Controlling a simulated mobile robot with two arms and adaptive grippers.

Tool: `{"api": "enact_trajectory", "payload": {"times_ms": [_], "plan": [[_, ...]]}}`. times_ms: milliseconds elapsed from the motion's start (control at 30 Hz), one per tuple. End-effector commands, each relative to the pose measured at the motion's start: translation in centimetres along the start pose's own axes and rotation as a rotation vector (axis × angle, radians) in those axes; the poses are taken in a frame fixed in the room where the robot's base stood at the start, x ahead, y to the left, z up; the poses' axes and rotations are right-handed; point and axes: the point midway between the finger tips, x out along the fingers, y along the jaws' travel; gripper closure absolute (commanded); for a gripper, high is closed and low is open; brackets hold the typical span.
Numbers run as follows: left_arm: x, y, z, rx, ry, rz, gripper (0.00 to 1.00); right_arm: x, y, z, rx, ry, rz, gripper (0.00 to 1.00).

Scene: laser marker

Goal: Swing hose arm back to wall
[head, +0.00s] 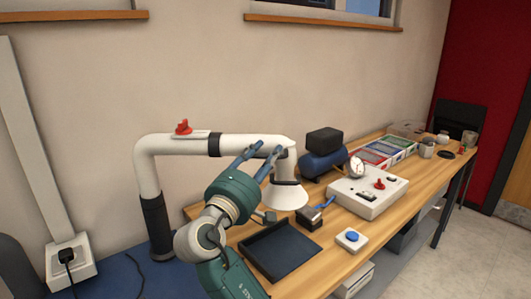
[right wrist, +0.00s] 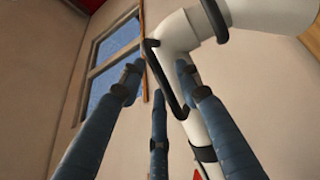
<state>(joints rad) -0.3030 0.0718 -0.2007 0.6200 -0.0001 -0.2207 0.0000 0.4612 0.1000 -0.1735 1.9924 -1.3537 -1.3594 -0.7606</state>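The hose arm (head: 240,145) is a jointed white pipe with black bands, reaching right from a post by the wall and ending in a white cone hood (head: 287,195) over the workbench. A red handle (head: 183,127) sits on top of it. My right gripper (head: 264,150) is raised in front of the pipe near the hood end, fingers spread. In the right wrist view the blue fingers are apart, with a black bar handle (right wrist: 165,80) of the pipe's elbow (right wrist: 180,32) between their tips; I cannot tell whether they touch it. My left gripper is not in view.
The wall behind the pipe is bare.

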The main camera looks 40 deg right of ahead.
Motion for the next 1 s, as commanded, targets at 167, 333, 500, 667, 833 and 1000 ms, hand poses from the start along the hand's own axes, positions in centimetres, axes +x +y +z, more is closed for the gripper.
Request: {"api": "enact_trajectory", "payload": {"times_ms": [167, 333, 500, 667, 833, 1000], "plan": [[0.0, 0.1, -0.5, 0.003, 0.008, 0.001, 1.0, 0.1, 0.0, 0.0, 0.001, 0.0, 0.0, 0.66], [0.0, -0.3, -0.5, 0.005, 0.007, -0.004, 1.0, 0.1, 0.0, 0.0, 0.001, 0.0, 0.0, 0.82], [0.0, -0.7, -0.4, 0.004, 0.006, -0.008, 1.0, 0.1, -0.1, 0.0, 0.001, 0.001, -0.001, 1.0], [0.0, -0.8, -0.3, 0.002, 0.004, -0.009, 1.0, 0.1, -0.1, 0.0, 0.001, 0.002, -0.002, 1.0], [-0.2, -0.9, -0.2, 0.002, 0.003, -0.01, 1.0, 1.1, -0.2, -0.2, 0.005, 0.027, -0.003, 1.0], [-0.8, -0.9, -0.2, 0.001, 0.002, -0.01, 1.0, 3.7, -0.6, -0.8, 0.019, 0.102, -0.008, 1.0]]}}
